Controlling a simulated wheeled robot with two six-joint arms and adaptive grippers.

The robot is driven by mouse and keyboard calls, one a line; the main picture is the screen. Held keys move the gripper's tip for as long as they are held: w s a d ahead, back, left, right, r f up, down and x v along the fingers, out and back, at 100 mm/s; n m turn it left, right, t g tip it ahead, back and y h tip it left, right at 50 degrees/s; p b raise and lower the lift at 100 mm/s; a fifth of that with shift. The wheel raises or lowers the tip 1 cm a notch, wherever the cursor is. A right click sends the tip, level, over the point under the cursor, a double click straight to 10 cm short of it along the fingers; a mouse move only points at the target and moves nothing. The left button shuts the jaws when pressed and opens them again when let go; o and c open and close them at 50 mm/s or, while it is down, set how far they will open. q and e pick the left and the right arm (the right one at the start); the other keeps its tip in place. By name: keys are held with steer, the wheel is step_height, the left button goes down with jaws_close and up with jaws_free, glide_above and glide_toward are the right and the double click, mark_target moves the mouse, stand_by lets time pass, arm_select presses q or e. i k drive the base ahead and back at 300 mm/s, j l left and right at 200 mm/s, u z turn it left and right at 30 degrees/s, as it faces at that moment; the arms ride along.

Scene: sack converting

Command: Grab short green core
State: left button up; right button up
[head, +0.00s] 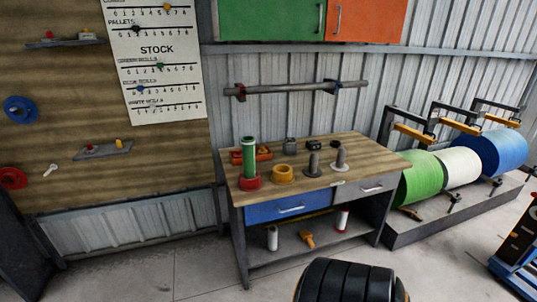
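A green core (249,158) stands upright on the left part of the wooden-topped workbench (345,148). Its lower end is at a red round base (250,183); I cannot tell how it is seated there. No other green core shows clearly, so I cannot compare its length. Neither of my grippers is in the head view.
A yellow ring (283,174) and two grey spindles (313,160) share the bench top. Large green (418,178), white and blue rolls stand at right. A black ribbed shape (345,282) fills the bottom centre.

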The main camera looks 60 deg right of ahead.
mark_target(247, 143)
steer(key=k+l+z, duration=0.25)
steer(key=l, duration=0.15)
steer(key=k+l+z, duration=0.1)
steer(key=l+z, duration=0.15)
steer(key=l, duration=0.2)
steer(key=k+l+z, duration=0.1)
steer(key=l+z, duration=0.15)
steer(key=l, duration=0.2)
steer(key=k+l+z, duration=0.2)
steer(key=l, duration=1.25)
